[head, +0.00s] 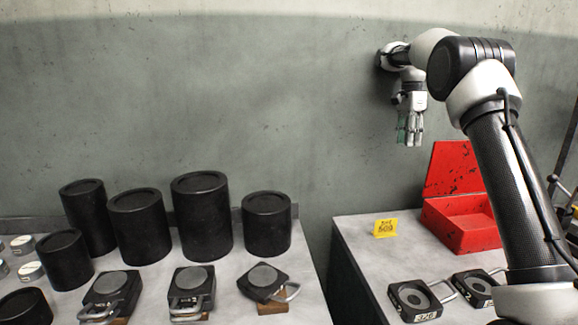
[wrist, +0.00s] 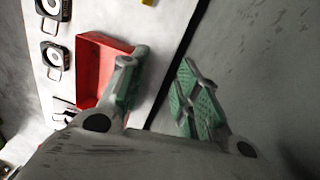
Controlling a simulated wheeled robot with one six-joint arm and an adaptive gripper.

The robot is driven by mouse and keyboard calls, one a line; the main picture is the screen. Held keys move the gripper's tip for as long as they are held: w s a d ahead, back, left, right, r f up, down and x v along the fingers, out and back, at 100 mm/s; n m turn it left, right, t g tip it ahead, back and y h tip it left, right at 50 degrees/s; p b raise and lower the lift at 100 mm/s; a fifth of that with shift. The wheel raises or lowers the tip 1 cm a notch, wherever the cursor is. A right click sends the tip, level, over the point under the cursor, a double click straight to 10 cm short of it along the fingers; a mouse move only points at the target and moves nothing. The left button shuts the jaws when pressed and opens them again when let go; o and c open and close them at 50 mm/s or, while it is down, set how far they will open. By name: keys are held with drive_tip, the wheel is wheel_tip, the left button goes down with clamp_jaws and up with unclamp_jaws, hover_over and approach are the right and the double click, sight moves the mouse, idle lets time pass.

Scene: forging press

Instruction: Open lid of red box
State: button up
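The red box (head: 463,226) stands on the right-hand table in the head view. Its lid (head: 452,168) is raised and leans back, and the inside of the box shows. My arm hides part of its right side. In the wrist view the red box (wrist: 98,62) lies left of and partly behind my gripper's left finger. My gripper (head: 410,138) hangs fingers down in the air, above and to the left of the lid, with a visible gap between them. In the wrist view the two green-padded fingers (wrist: 160,88) are apart with nothing between them.
A yellow tag (head: 385,228) stands on the right table (head: 362,252), left of the box. Dies with handles (head: 414,300) lie in front. The left table holds several black cylinders (head: 201,215) and handled dies (head: 191,291). A gap separates the tables.

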drive_tip(key=shift+a, duration=0.3)
drive_tip(key=shift+w+n, duration=0.1)
drive_tip(key=shift+n, duration=0.2)
